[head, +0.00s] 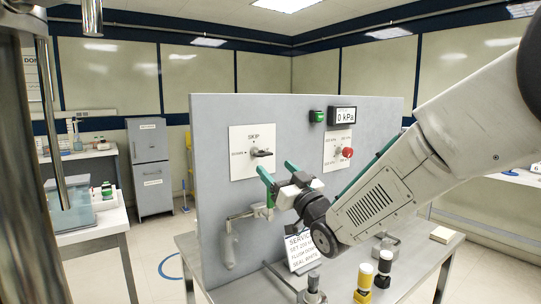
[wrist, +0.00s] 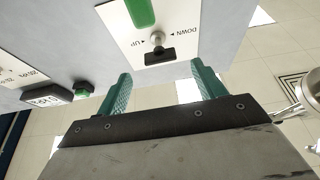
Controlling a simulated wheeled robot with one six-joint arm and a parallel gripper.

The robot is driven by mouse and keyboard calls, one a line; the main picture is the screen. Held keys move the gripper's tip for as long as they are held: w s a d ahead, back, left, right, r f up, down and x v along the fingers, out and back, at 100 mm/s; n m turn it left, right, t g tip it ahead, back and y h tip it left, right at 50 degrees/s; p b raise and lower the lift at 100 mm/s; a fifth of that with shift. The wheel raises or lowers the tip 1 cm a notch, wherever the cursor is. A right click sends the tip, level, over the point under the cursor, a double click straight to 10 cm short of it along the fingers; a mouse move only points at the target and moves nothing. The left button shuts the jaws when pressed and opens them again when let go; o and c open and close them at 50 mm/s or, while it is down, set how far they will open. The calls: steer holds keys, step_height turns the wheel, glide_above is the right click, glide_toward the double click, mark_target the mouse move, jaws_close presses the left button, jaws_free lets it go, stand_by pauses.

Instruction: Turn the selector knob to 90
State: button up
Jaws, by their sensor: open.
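Two knobs show on the grey upright panel (head: 220,130) in the head view. A black knob (head: 262,153) sits on a white plate at the left, and a red knob (head: 347,152) on a plate with small labels under a display (head: 345,115) reading 0 kPa. I cannot make out a 90 mark. My gripper (head: 279,170) is open, its green fingers just below the black knob in the picture, apart from it. In the wrist view my gripper (wrist: 158,88) is empty.
A green button (head: 317,116) is left of the display. A grey handle (head: 231,243) sticks out low on the panel. Open floor is at the left.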

mark_target(263, 153)
steer(key=x, duration=0.7)
steer(key=shift+w+a+r, duration=0.1)
steer(key=shift+a+r, duration=0.05)
steer(key=shift+a, duration=0.05)
steer(key=c, duration=1)
steer(key=shift+a, duration=0.15)
